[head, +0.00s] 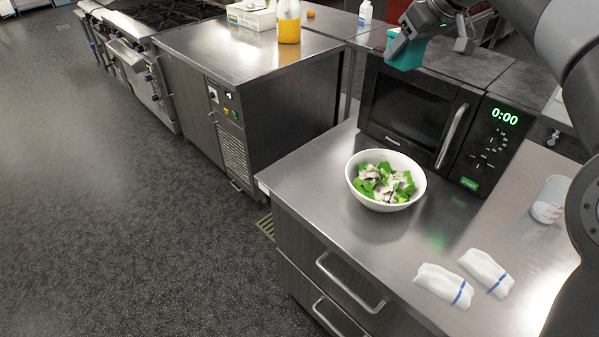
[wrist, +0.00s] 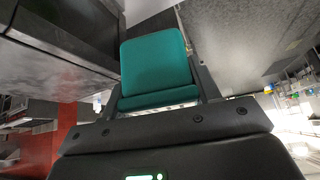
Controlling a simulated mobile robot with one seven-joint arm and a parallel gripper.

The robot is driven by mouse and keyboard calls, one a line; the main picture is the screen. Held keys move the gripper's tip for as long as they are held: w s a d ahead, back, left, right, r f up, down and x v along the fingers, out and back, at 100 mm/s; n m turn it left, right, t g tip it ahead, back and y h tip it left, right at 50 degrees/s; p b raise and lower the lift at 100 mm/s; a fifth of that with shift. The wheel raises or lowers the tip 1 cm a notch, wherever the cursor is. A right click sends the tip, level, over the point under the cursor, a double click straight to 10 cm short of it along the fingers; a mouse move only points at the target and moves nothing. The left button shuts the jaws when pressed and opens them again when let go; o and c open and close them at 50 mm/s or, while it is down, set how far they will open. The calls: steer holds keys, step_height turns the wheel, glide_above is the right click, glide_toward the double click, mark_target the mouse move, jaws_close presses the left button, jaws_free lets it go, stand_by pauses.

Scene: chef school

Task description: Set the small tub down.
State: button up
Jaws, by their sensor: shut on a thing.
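The small tub (head: 404,52) is teal and held by my gripper (head: 428,30), high in the head view in front of the microwave's upper edge. In the wrist view the tub (wrist: 155,62) fills the space between the two dark fingers of my gripper (wrist: 157,88), which press on its sides. The tub appears tilted and held in the air, with no surface seen touching it. Its inside is hidden.
A microwave (head: 414,116) stands on the steel counter (head: 310,175). A white bowl of salad (head: 386,203), two folded towels (head: 443,284) and a clear measuring cup (head: 550,200) are on it. The counter left of the bowl is clear. A bottle of orange liquid (head: 289,24) stands farther back.

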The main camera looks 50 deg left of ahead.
steer(key=s+a+n+g, duration=0.1)
steer(key=s+a+n, duration=0.1)
steer(key=s+a, duration=0.65)
step_height(320, 180, down, 26)
steer(key=s+d, duration=0.1)
steer(key=d, duration=0.1)
steer(key=s+a+f, duration=0.2)
steer(key=a, duration=0.1)
steer(key=s+a+f, duration=0.2)
steer(key=a, duration=0.2)
steer(key=s+a+f, duration=0.1)
steer(key=a+f, duration=0.2)
steer(key=shift+s+a, duration=0.25)
steer(key=shift+s, duration=0.15)
steer(key=shift+f, duration=2)
steer(key=shift+f, duration=0.1)
steer(key=o, duration=1.1)
